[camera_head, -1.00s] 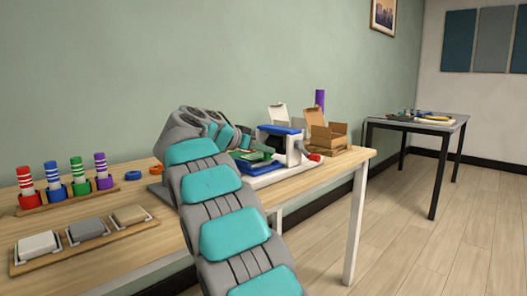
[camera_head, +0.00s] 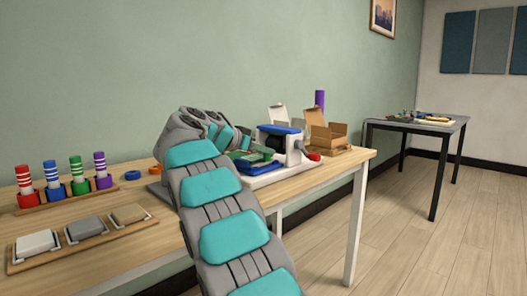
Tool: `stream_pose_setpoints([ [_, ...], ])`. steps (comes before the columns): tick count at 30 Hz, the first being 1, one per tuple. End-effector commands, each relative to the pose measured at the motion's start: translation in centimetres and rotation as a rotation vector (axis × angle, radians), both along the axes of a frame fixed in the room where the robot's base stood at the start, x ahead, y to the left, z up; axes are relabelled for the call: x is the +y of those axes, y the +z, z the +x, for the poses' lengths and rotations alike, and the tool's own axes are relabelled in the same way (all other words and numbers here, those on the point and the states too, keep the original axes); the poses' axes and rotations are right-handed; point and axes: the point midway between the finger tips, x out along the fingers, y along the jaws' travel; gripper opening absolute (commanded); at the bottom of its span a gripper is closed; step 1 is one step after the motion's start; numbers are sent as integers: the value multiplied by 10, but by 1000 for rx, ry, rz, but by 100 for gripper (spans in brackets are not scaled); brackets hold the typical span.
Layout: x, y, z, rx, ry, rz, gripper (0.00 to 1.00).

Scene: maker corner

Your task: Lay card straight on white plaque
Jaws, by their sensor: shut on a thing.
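A white plaque (camera_head: 36,242) lies at the left end of a wooden tray at the table's front left. My arm reaches over the table, and its wrist bends to the right. My gripper (camera_head: 243,146) is at the far end of the arm, well to the right of the white plaque, and is partly hidden by my own links. It is shut on a flat green piece, which looks like the card (camera_head: 247,157). The card is close to the blue and white device, and I cannot tell whether they touch.
Grey (camera_head: 85,228) and tan (camera_head: 128,214) plaques share the tray (camera_head: 68,250). Behind it stands a rack of colored, striped posts (camera_head: 78,175). Orange and blue rings (camera_head: 132,175) lie nearby. Right are the device (camera_head: 278,140) and open cardboard boxes (camera_head: 328,137). Another table (camera_head: 415,125) stands farther back.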

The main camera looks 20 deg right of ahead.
Motion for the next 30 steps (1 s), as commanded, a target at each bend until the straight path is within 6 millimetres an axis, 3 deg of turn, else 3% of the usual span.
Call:
stream_pose_setpoints([
  [13,0,-5,0,0,0,0,0],
  [14,0,-5,0,0,0,0,28],
  [21,0,-4,0,0,0,0,55],
  [23,0,-4,0,0,0,0,60],
  [30,0,-4,0,0,0,0,60],
])
